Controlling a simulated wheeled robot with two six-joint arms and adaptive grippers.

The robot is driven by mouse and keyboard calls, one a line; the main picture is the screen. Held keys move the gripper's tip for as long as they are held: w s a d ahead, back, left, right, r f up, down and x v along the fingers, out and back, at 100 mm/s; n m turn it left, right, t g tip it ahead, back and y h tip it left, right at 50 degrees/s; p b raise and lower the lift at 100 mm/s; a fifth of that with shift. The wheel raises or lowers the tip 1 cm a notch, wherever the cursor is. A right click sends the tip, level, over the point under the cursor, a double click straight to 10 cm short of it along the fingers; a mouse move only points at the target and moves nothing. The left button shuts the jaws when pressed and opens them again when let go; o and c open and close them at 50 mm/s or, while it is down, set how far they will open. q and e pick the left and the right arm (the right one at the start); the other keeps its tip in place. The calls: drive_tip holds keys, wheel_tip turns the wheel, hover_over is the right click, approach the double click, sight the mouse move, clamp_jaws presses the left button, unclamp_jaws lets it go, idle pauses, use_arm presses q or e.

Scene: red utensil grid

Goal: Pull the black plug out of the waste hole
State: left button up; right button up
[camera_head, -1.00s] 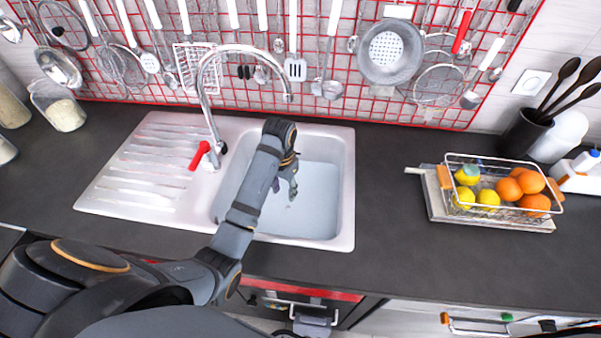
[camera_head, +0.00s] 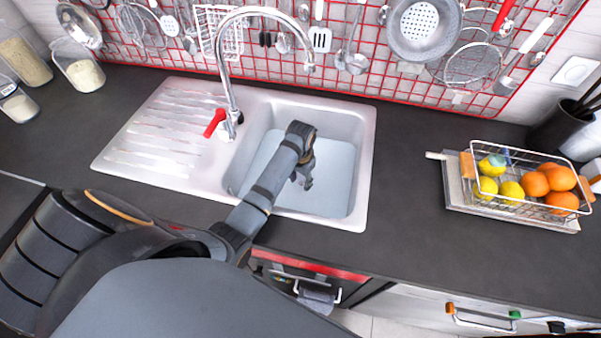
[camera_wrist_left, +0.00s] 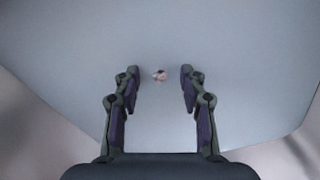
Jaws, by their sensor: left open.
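My left gripper (camera_head: 305,177) hangs inside the white sink basin (camera_head: 358,190), over a flat blue-grey surface that looks like standing water. In the left wrist view the left gripper (camera_wrist_left: 160,78) is open, with its two fingers apart and nothing held. A small pale pinkish spot with a dark mark (camera_wrist_left: 159,74) shows between the fingertips, against the blue-grey surface. It may be the top of the plug or the waste hole; I cannot tell which, or how far below the fingertips it is. No clearly black plug shows in the head view, where my forearm covers part of the basin. My right gripper is not in view.
A chrome tap (camera_head: 232,80) with a red lever (camera_head: 215,122) arches behind the basin. The ribbed drainboard (camera_head: 150,135) is left of it. A wire basket of fruit (camera_head: 525,190) stands on the right. Utensils hang on a red grid behind. The counter between sink and basket is clear.

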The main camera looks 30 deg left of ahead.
use_arm(q)
drive_tip(key=shift+f, duration=0.35)
clamp_jaws()
idle(0.3)
